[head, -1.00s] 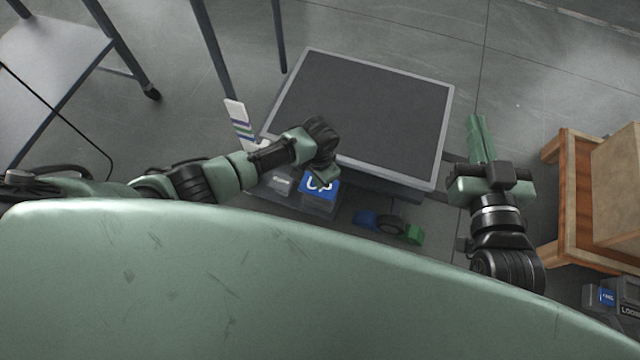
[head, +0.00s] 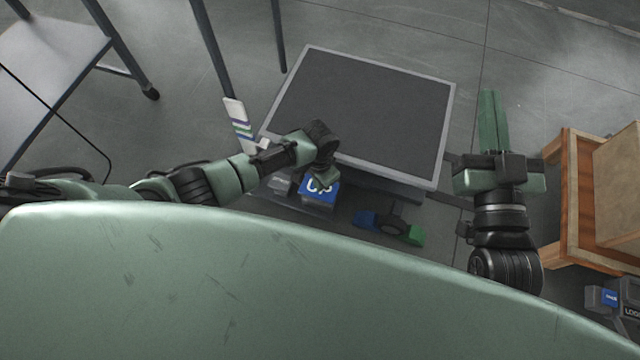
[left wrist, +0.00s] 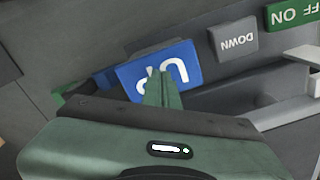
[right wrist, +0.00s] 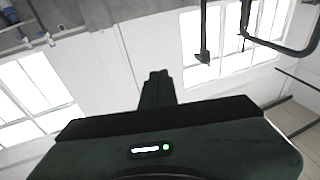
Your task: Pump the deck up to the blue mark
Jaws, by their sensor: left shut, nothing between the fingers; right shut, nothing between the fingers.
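The deck (head: 360,105) is a dark platform with a grey rim in the head view. A white strip (head: 236,108) with coloured stripes, blue among them, stands at its left corner, with a pale piece (head: 263,144) beside it. The blue UP pedal (head: 320,194) is at the deck's near side and shows in the left wrist view (left wrist: 140,75). My left gripper (head: 322,183) is shut and empty, its fingertips (left wrist: 162,75) over the UP pedal; I cannot tell whether they press it. My right gripper (head: 489,95) is shut and empty, right of the deck.
A blue-and-green rocker (head: 392,227) lies near the deck. A wooden stand with a box (head: 615,165) is at right, a grey table (head: 50,50) at left.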

